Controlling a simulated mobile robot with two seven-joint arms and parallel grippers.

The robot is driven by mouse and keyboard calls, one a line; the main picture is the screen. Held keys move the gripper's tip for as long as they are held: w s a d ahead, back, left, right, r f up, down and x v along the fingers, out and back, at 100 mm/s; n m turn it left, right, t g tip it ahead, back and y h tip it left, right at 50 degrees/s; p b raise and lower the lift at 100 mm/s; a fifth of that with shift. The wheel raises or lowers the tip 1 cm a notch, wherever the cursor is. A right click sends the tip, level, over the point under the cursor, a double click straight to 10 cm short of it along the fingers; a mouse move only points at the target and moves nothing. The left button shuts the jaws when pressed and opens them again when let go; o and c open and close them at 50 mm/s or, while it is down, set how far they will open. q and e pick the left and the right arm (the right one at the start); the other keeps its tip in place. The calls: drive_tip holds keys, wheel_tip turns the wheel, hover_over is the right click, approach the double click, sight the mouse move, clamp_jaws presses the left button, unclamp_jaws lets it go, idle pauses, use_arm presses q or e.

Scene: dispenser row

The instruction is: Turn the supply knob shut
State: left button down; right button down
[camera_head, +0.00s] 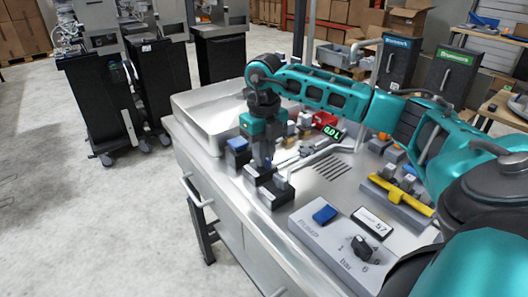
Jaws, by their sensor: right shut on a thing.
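My right gripper (262,163) points down at the left side of the steel bench, with its arm reaching in from the right. It is shut on what appears to be the supply knob, which the fingers mostly hide, so its angle cannot be told. Dark blocks with grey tops (275,192) stand right beside the fingertips. A blue-topped dark block (237,146) stands just left of the gripper. A red meter (326,121) with a green readout, seemingly 0.0 L, stands behind it to the right. My left gripper is not in view.
A grey pump panel (322,240) at the front carries a blue switch (324,214), a white display (372,222) and a black knob (362,247). A yellow bar (400,195) with fittings lies at right. A shallow basin (190,108) is behind left. A slotted drain (332,168) lies between.

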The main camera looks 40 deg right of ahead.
drive_tip(key=c, duration=1.1)
unclamp_jaws()
wheel_tip(320, 180, up, 13)
drive_tip(key=p, duration=0.1)
drive_tip(key=shift+a+f, duration=0.1)
